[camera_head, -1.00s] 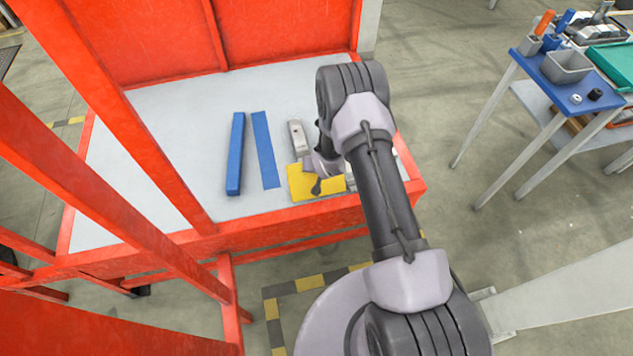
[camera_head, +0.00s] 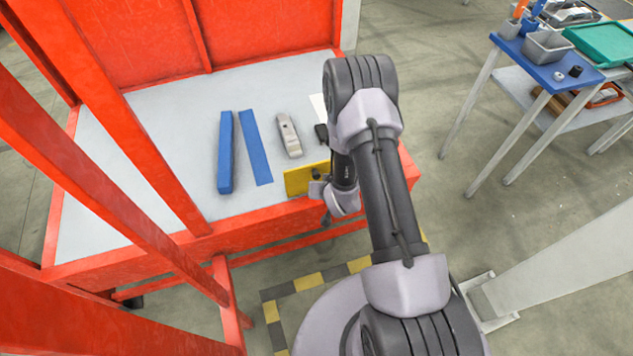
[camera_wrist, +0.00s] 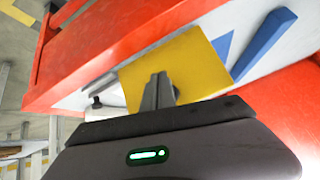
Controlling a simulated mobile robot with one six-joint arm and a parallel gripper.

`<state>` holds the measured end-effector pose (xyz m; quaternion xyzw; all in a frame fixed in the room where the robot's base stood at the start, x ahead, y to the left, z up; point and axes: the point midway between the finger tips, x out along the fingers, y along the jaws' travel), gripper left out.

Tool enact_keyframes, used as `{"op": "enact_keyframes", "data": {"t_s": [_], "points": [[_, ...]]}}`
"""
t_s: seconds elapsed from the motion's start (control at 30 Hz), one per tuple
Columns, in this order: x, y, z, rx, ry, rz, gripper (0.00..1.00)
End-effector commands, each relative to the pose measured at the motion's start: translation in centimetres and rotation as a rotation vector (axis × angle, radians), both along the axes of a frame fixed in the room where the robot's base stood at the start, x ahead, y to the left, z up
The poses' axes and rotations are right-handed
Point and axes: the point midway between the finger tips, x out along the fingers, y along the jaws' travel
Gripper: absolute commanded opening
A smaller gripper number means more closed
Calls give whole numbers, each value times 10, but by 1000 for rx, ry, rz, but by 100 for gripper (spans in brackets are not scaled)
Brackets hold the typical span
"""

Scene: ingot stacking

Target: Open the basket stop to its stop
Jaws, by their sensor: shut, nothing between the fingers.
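A flat yellow plate (camera_head: 300,180), which I take to be the basket stop, stands at the front edge of the red-framed basket (camera_head: 270,225). It also fills the middle of the wrist view (camera_wrist: 190,62). My gripper (camera_wrist: 158,88) is shut and empty, with its fingertips in front of the yellow plate. I cannot tell whether they touch it. In the head view my wrist hides the plate's right end and most of the gripper (camera_head: 322,190).
On the basket's pale floor (camera_head: 165,125) lie a blue bar (camera_head: 226,155), a flat blue strip (camera_head: 256,150) and a grey metal piece (camera_head: 288,135). Red posts rise at left. A blue-topped table (camera_head: 550,75) with tools and bins stands at right, with open floor between.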

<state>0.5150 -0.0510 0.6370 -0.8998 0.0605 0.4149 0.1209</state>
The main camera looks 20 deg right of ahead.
Motion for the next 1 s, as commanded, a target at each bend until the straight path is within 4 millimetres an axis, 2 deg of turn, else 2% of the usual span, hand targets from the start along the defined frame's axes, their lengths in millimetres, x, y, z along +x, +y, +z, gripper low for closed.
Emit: {"op": "enact_keyframes", "data": {"t_s": [0.03, 0.2, 0.23, 0.53, 0.63, 0.77, 1.0], "points": [[2, 0, 3, -1, -4, 2, 11], [4, 2, 4, -1, -7, 8, 45], [4, 2, 4, -1, -7, 8, 48], [4, 3, 6, -1, -9, 11, 48], [-2, 2, 15, -2, -9, 11, 48], [-24, 2, 44, -2, -8, 8, 48], [-77, 2, 104, -1, -7, 8, 48]]}}
